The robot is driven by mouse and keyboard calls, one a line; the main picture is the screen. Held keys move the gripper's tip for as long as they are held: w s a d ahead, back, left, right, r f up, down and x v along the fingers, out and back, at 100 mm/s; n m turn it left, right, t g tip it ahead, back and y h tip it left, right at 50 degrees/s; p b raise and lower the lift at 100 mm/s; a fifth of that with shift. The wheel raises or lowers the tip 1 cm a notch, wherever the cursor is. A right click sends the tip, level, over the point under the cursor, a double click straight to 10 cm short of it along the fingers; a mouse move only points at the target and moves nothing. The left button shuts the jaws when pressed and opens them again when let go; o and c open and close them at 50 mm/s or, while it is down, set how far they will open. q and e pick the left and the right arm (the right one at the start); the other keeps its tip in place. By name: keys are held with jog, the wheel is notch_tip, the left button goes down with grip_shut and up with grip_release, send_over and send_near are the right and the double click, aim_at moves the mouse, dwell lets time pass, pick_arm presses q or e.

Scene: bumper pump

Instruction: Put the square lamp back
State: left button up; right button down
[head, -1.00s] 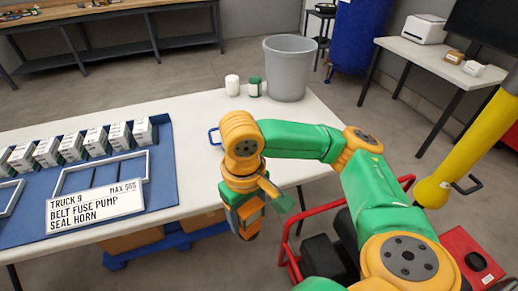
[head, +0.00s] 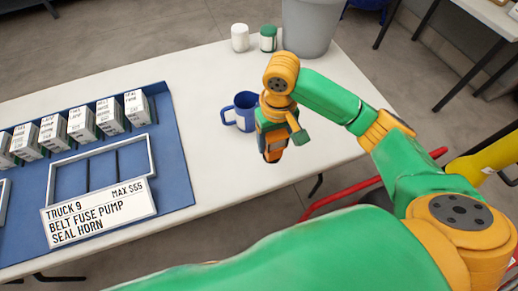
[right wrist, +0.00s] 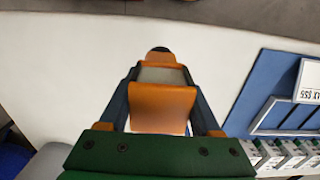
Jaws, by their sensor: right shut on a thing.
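My right gripper (head: 272,155) hangs over the white table, in front of the blue mug and right of the blue tray. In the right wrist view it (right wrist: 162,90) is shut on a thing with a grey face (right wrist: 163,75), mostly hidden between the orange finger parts. I cannot tell whether this is the square lamp. Several white and grey-green boxes (head: 81,123) with labels stand in a row on the blue tray (head: 175,150); their small print is too blurred to identify a lamp. My left gripper is not in view.
A white-rimmed frame (head: 153,158) with empty-looking compartments lies on the tray behind a sign (head: 98,212) reading "TRUCK 9, MAX $55, BELT FUSE PUMP SEAL HORN". A blue mug (head: 244,112), white jar (head: 240,38), green jar (head: 268,40) and grey bin (head: 310,25) stand on the table (head: 215,205).

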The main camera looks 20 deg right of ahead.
jog(key=w+a+f, duration=0.1)
jog(key=f, duration=0.1)
jog(key=w+a+f, duration=0.1)
jog(key=f, duration=0.2)
jog(key=w+a+f, duration=0.1)
jog(key=f, duration=0.2)
jog(key=shift+w, duration=0.25)
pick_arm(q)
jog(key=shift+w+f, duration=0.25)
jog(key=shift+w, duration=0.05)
pick_arm(e)
jog(key=shift+f, duration=0.35)
jog(key=shift+c, duration=0.4)
grip_release()
jog(key=shift+f, duration=0.1)
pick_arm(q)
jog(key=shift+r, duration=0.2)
pick_arm(e)
notch_tip(320, 180, up, 12)
